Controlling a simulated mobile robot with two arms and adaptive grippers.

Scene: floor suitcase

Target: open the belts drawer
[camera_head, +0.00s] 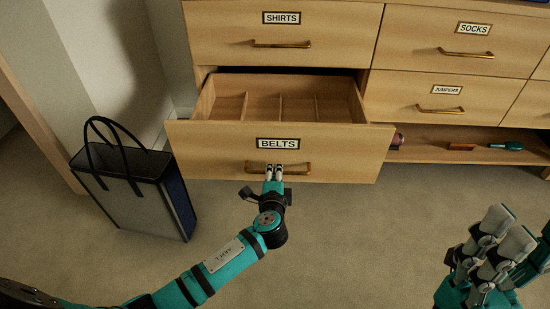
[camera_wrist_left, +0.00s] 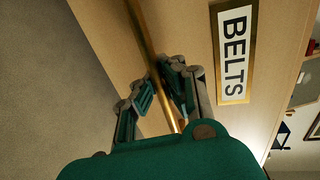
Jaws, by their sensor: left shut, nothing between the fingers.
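The belts drawer (camera_head: 215,145) is pulled out from the chest, and its interior shows several divided compartments that look empty. Its front carries a BELTS label (camera_head: 278,143) and a brass bar handle (camera_head: 303,168). My left gripper (camera_head: 274,172) is at the middle of this handle. In the left wrist view the fingers (camera_wrist_left: 160,92) are close around the brass bar (camera_wrist_left: 146,42), beside the BELTS label (camera_wrist_left: 235,52). The left gripper is shut with nothing held. My right gripper (camera_head: 492,238) is at the lower right, away from the drawer; its closure is unclear.
The shirts drawer (camera_head: 222,28), socks drawer (camera_head: 411,38) and jumpers drawer (camera_head: 386,98) are shut. A low shelf (camera_head: 425,149) at the right holds small items. A black and grey bag (camera_head: 135,190) stands on the floor left of the open drawer. Carpet in front is clear.

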